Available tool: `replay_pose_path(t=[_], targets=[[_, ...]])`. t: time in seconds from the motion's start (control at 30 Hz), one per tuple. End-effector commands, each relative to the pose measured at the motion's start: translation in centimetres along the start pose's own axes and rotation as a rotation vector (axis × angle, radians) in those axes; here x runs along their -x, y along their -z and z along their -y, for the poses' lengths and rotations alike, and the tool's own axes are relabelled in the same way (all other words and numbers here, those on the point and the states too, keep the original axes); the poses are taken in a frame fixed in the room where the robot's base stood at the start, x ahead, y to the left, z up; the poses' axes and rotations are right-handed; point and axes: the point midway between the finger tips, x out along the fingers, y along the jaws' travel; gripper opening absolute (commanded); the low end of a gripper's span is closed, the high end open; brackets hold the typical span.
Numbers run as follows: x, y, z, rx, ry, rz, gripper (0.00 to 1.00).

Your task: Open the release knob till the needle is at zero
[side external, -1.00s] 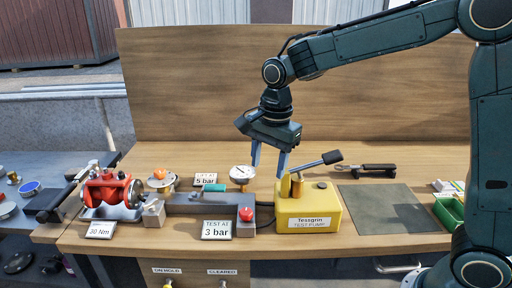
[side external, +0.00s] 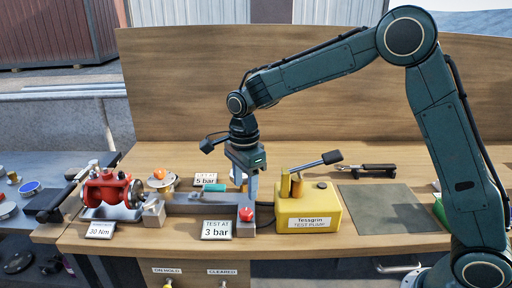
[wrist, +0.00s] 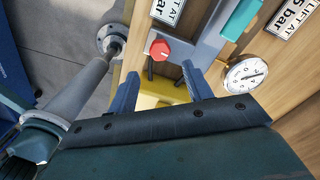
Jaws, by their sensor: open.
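The red knob (side external: 246,214) sits at the right end of the grey bench block, beside the "TEST AT 3 bar" sign. It also shows in the wrist view (wrist: 159,49), just beyond the fingertips. My gripper (side external: 248,200) is open, pointing down close above and behind the knob; I cannot tell whether it touches it. In the wrist view its two blue fingers (wrist: 158,80) are apart with nothing clamped. The round white gauge (wrist: 245,74) shows to the right of the fingers, its dark needle too small to read surely. My gripper hides the gauge in the side view.
The yellow test pump (side external: 308,212) with its raised lever (side external: 320,164) stands just right of my gripper. The 3 bar sign (side external: 216,229) stands close in front. A red valve (side external: 107,190) is at the left. A grey mat (side external: 388,208) lies clear at the right.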

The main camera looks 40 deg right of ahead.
Motion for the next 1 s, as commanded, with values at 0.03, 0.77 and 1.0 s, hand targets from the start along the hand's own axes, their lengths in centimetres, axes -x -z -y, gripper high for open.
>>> replay_pose_path(t=[0.03,0.77,1.0], targets=[[-0.3,0.0,0.0,0.000,-0.002,-0.001,0.50],[-6.2,0.0,-0.1,0.001,-0.003,-0.001,0.50],[-7.3,0.0,0.0,0.001,-0.001,0.000,0.50]])
